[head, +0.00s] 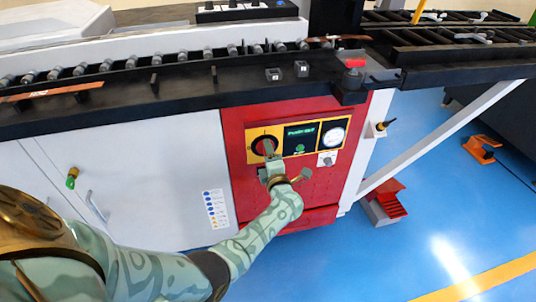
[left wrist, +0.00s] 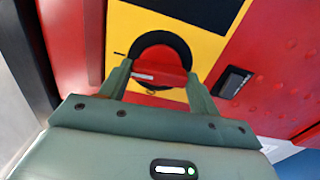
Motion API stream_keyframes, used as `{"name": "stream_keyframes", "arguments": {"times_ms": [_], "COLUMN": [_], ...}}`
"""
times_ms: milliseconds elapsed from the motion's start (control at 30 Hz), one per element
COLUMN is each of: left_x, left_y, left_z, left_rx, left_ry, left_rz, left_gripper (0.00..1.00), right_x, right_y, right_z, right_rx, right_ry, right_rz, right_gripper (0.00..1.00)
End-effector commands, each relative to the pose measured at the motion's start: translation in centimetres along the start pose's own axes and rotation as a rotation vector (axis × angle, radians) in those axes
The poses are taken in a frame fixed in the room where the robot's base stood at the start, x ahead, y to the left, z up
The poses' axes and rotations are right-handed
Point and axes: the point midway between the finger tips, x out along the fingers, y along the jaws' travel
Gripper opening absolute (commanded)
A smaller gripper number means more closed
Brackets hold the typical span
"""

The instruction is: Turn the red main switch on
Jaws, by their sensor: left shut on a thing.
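The red main switch (left wrist: 160,68) is a red knob on a black round base, set on a yellow plate (left wrist: 205,45) in the left wrist view. In the head view the switch (head: 264,145) sits at the left of the yellow strip on the red panel. My left gripper (head: 269,150) is at the switch, its two fingers on either side of the knob. In the left wrist view the gripper (left wrist: 163,80) is shut on the knob, whose handle bar lies about crosswise between the fingers. My right gripper is not in view.
Right of the switch are a dark display (head: 300,138) with a green button and a round gauge (head: 333,133). A red emergency button (head: 355,64) stands on the bench corner above. A red pedal (head: 388,200) lies on the blue floor. White cabinet doors (head: 130,170) are at left.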

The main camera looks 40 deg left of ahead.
Motion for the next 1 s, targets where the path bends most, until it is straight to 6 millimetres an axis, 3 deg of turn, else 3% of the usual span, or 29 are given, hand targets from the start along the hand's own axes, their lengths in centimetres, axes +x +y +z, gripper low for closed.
{"name": "stream_keyframes", "arguments": {"times_ms": [700,733,800,1000], "left_x": [-0.16,-0.16,-0.15,-0.07], "left_y": [-0.27,-0.27,-0.25,-0.13], "left_z": [0.05,0.05,0.04,0.03], "left_rx": [0.082,0.082,0.082,0.079], "left_ry": [-0.002,-0.002,-0.002,-0.001], "left_rz": [-0.004,-0.004,-0.004,-0.002], "left_gripper": [0.39,0.65,0.84,0.84], "right_x": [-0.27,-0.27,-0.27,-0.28], "right_y": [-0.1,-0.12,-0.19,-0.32], "right_z": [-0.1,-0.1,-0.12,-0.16], "right_rx": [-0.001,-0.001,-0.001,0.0], "right_ry": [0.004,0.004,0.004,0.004], "right_rz": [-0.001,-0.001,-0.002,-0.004], "right_gripper": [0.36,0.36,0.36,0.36]}}
